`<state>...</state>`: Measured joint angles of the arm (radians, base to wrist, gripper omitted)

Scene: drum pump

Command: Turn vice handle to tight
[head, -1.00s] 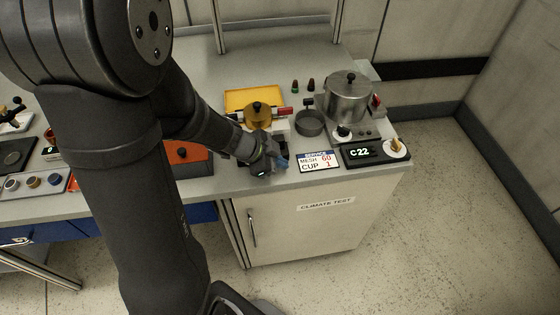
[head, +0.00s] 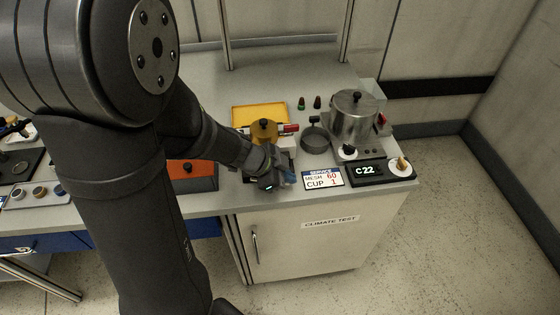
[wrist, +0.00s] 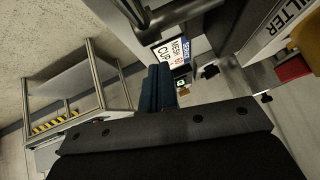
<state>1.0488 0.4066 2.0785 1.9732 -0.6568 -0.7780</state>
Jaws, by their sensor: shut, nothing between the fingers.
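My gripper (head: 288,178) is shut and empty, low over the front edge of the bench, just left of the MESH/CUP card. In the wrist view its blue fingers (wrist: 160,88) show closed together. I cannot make out the vice or its handle with certainty in the head view, because my wrist covers that part of the bench. A dark rounded bar (wrist: 168,14) crosses the top of the wrist view, beyond the fingertips. I cannot tell whether it is the vice handle, and no contact with it shows.
The MESH/CUP card (head: 323,178) and C22 display box (head: 366,174) lie to the right. A metal pot (head: 354,117), grey cup (head: 315,139), brass piece (head: 264,130) and yellow tray (head: 258,113) stand behind. An orange-topped box (head: 191,170) is left of my wrist.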

